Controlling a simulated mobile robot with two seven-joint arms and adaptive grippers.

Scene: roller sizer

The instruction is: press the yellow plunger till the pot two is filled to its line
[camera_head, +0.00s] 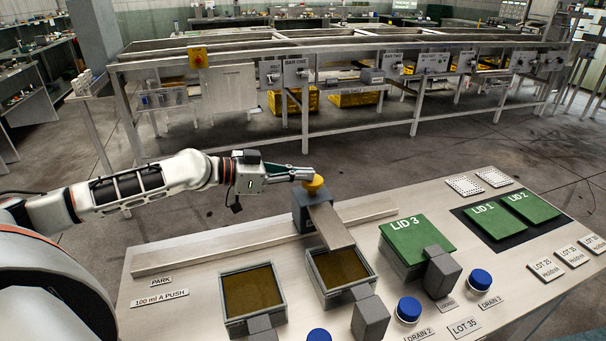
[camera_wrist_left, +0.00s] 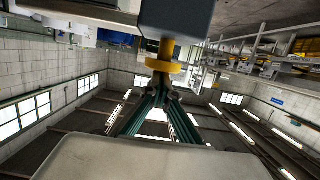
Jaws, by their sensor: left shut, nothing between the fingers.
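The yellow plunger (camera_head: 314,185) stands on top of a dark grey dispenser block (camera_head: 302,212). A metal chute (camera_head: 328,225) slopes from the block to the middle open pot (camera_head: 341,291), apparently pot two. Brownish liquid shows in that pot; I cannot make out its line. My left gripper (camera_head: 309,174) is shut and empty, its fingertips at the plunger's top. In the left wrist view the shut fingertips (camera_wrist_left: 161,79) meet the yellow plunger disk (camera_wrist_left: 163,66); I cannot tell whether they press it. My right gripper is not in view.
A left open pot (camera_head: 284,302) also holds brown liquid. A green LID 3 (camera_head: 416,237) covers the right pot. LID 1 (camera_head: 492,221) and LID 2 (camera_head: 529,207) lie on a dark mat. Blue knobs (camera_head: 408,310) stand along the front. A raised rail (camera_head: 210,254) runs behind the pots.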

